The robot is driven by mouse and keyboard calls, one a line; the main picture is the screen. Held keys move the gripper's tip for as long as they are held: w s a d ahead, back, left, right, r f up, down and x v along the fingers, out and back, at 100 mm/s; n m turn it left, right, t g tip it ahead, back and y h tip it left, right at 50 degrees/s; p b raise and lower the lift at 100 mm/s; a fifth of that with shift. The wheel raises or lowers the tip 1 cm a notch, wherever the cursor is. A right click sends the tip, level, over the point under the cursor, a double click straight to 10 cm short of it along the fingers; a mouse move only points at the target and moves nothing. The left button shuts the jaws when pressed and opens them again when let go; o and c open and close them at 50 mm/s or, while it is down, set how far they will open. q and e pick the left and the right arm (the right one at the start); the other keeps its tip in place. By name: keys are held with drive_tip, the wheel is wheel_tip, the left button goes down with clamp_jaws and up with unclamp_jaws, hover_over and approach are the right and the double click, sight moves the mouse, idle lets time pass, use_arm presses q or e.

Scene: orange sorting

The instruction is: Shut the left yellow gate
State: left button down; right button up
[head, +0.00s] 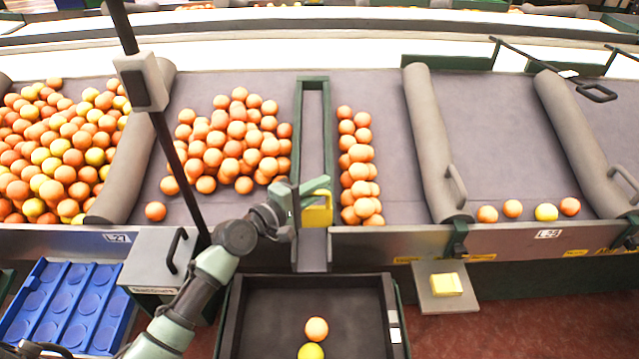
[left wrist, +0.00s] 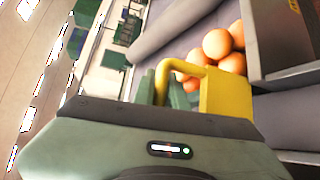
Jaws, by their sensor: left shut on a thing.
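The yellow gate (head: 317,211) stands at the front edge of the sorting table, at the mouth of a narrow green-framed chute (head: 312,130). My left gripper (head: 312,188) reaches it from the left and is shut on the gate's handle. In the left wrist view the yellow handle bar (left wrist: 172,68) passes between the gripper fingers (left wrist: 160,82), with the yellow gate plate (left wrist: 226,95) just to their right. My right gripper is not in view.
Orange piles lie left (head: 232,140) and right (head: 358,165) of the chute. A dark crate (head: 235,320) below the chute holds an orange (head: 316,329) and a yellow fruit (head: 311,351). A blue tray (head: 70,305) is at lower left. A small shelf (head: 446,300) holds a yellow block (head: 446,284).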

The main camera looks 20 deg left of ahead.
use_arm(q)
wheel_tip(320, 180, down, 3)
drive_tip(key=shift+s+f+b, duration=0.15)
drive_tip(key=shift+f+b, duration=0.05)
drive_tip(key=shift+b, duration=0.5)
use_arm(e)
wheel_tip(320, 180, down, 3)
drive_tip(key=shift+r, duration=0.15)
use_arm(q)
drive_tip(key=shift+f, duration=0.1)
drive_tip(key=c, duration=1.5)
unclamp_jaws()
drive_tip(key=shift+o, duration=0.2)
drive_tip(key=b+v, duration=0.1)
drive_tip(key=v, duration=0.6)
drive_tip(key=shift+s+a, duration=0.3)
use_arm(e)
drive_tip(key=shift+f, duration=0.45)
